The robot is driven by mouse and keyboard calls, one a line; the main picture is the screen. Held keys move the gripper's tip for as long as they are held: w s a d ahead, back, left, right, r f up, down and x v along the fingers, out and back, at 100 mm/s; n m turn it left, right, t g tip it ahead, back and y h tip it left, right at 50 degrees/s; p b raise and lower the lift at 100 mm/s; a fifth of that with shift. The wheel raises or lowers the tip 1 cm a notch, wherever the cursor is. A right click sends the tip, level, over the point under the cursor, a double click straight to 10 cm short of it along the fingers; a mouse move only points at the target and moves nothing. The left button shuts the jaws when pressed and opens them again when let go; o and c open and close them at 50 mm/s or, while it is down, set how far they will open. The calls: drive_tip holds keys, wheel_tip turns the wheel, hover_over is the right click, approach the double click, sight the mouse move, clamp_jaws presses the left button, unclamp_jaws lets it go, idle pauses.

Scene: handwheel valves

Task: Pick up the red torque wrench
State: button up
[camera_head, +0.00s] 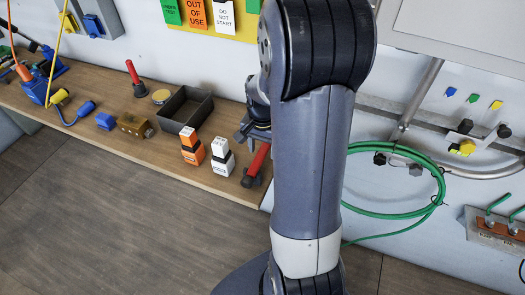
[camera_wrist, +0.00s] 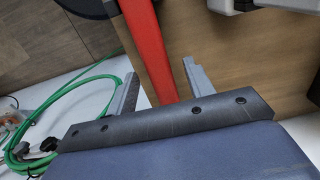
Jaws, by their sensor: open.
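The red torque wrench (camera_head: 257,162) lies near the right end of the wooden bench, with a red shaft and a dark end toward the front edge. My arm hides part of it. My gripper (camera_head: 246,134) is just behind it, over the bench. In the wrist view the red shaft (camera_wrist: 148,45) runs down from the top into the gap between the two fingers of my gripper (camera_wrist: 160,72), closer to the left finger. The fingers are open with space beside the shaft. I cannot tell how far above it they are.
A white block (camera_head: 222,155) and an orange block (camera_head: 191,146) stand left of the wrench. A dark tray (camera_head: 186,107), a brass part (camera_head: 133,125) and another red-handled tool (camera_head: 134,76) are farther left. A green hose (camera_head: 430,205) hangs on the wall at right.

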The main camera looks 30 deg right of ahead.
wheel_tip(320, 180, down, 2)
clamp_jaws()
idle(0.6)
